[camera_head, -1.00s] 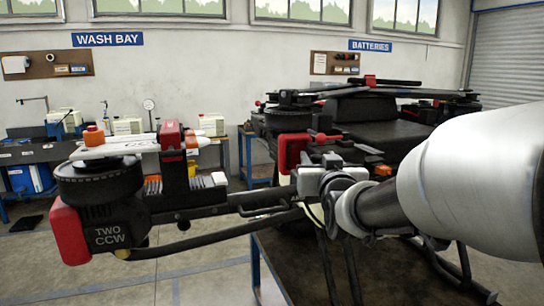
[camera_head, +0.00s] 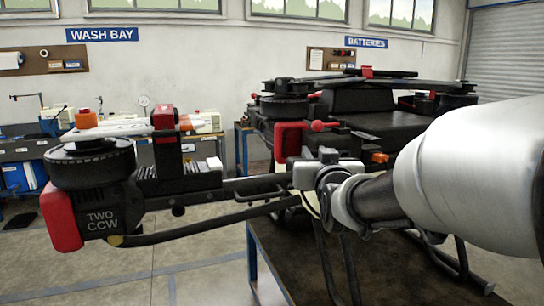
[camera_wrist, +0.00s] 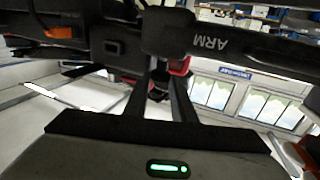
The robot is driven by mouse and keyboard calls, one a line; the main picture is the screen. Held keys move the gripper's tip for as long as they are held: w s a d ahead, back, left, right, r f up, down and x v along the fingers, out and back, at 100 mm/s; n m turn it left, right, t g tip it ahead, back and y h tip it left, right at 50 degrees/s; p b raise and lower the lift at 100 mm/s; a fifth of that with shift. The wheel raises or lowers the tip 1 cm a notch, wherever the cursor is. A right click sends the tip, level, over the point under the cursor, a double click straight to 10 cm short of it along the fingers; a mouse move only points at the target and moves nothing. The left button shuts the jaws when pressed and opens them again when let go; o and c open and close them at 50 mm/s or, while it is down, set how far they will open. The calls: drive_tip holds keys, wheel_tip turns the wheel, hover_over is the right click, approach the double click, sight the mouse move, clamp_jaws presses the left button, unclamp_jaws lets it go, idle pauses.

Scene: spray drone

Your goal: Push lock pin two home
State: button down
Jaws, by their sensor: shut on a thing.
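The drone's black arm marked TWO CCW (camera_head: 102,221) stretches across the head view from the motor at left to the dark body. My gripper (camera_head: 326,166) is at the inner end of this arm, beside a pale block (camera_head: 304,176). In the wrist view its two dark fingers (camera_wrist: 161,62) reach up to a dark block under the part lettered ARM (camera_wrist: 211,43). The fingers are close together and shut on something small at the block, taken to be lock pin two. The pin itself is mostly hidden by the fingers and block, so its depth cannot be told.
The drone body (camera_head: 372,118) stands on a dark table (camera_head: 262,241) at right. A red part (camera_head: 289,140) and red knobs (camera_head: 317,126) are close behind my gripper. A landing-gear tube runs below. Open floor lies at lower left.

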drive_tip(key=shift+f, duration=0.45)
drive_tip(key=c, duration=1.5)
unclamp_jaws()
drive_tip(key=shift+o, duration=0.2)
drive_tip(key=s+b, duration=0.3)
drive_tip(key=s, duration=1.4)
drive_tip(key=shift+s, duration=0.25)
